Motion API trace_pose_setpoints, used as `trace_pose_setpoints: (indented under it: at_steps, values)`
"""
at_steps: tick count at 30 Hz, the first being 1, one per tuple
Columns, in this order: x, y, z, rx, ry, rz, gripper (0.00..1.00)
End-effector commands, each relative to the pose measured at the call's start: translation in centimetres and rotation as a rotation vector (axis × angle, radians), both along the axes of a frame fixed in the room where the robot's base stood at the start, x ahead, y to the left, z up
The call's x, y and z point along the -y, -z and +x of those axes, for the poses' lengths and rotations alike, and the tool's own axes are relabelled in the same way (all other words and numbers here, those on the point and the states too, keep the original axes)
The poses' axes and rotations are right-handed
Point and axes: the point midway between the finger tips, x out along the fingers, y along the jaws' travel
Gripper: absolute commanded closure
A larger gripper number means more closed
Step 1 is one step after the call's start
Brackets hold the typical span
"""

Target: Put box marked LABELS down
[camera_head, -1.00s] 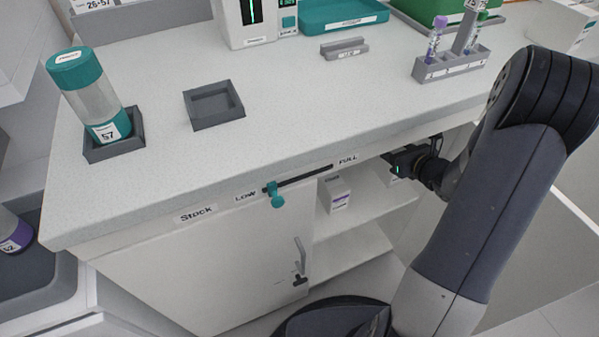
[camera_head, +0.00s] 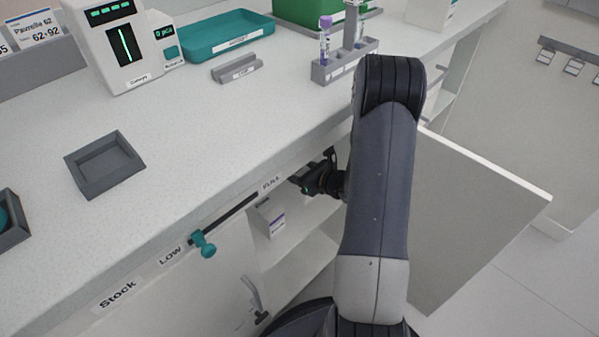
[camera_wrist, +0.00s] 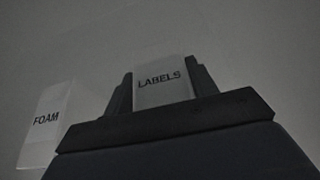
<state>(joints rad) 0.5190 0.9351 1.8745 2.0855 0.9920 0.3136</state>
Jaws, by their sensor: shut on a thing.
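In the wrist view the box marked LABELS (camera_wrist: 163,88) is a pale box with dark lettering, facing the camera and held between the dark fingers of my gripper (camera_wrist: 165,84). My gripper is shut on it. In the head view my gripper (camera_head: 315,180) is at the cupboard opening under the counter, and the LABELS box cannot be made out there. Whether the box touches the shelf cannot be told.
A box marked FOAM (camera_wrist: 46,122) stands left of the held box. A white box (camera_head: 271,220) sits on the cupboard shelf (camera_head: 300,228). An open door (camera_head: 470,215) is right of my arm. A teal slider knob (camera_head: 203,245) sticks out at the counter front.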

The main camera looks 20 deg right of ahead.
Motion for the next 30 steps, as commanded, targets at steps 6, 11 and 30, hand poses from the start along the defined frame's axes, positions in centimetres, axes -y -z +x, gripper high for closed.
trace_pose_setpoints:
  at_steps: [6, 11, 30]
  values:
    - [0.0, 0.2, 0.0, 0.001, 0.000, 0.000, 0.71]
    - [0.0, 0.1, 0.0, 0.000, 0.000, -0.001, 0.37]
    - [0.9, -1.2, -1.8, 0.000, 0.004, -0.001, 0.24]
